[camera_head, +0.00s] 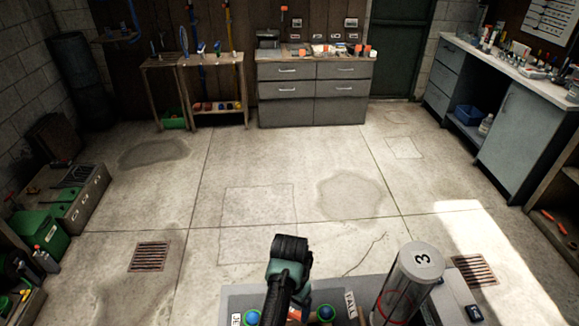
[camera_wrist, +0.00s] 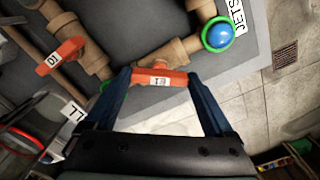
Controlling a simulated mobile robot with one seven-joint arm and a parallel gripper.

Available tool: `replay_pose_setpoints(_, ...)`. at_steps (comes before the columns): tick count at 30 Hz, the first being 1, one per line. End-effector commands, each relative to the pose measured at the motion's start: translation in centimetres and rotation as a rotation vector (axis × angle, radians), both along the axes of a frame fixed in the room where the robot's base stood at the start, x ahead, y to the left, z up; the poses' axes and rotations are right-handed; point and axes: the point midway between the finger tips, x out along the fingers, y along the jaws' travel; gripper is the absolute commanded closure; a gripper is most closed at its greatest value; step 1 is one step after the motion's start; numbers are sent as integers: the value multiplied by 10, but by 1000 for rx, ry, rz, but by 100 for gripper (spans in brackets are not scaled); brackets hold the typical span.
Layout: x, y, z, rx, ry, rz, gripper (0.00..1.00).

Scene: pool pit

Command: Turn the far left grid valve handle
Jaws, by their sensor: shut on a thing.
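In the wrist view, an orange-red valve handle (camera_wrist: 160,76) with a small white number label sits on a brown pipe. My gripper (camera_wrist: 159,78) has one blue finger at each end of this handle and is shut on it. In the head view my wrist hides most of the valves, and the fingertips are hidden. I cannot tell from these views which place in the grid the held handle has.
A clear cylinder marked 3 (camera_head: 405,285) stands close on the right. Beyond is open concrete floor (camera_head: 260,180), with a drawer cabinet (camera_head: 312,95) at the back.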

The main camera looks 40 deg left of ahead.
Motion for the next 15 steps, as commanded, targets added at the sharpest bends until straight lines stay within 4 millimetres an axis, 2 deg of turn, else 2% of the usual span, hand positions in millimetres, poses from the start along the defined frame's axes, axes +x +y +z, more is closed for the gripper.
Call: replay_pose_setpoints(15, 1, 0, 2, 2, -1, 444, 68)
